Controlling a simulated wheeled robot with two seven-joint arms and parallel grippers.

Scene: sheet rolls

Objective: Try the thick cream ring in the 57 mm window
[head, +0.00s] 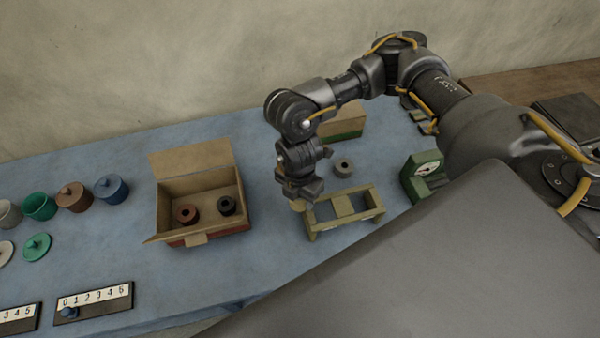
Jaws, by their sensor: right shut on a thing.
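My right gripper (299,199) points down at the left end of the olive wooden frame (368,213), which has window openings split by a middle panel. It is shut on the cream ring (298,207); only a small pale part shows under the fingers. The ring is close to the frame's left end post; I cannot tell whether they touch. Which opening is the 57 mm window I cannot read. My left gripper is not in view.
A grey ring (343,167) lies behind the frame. An open cardboard box (166,216) holds a red-brown ring (187,213) and a dark ring (227,205). A green dial device (420,178) stands right. Coloured pots (73,196) and a numbered board (95,302) are left.

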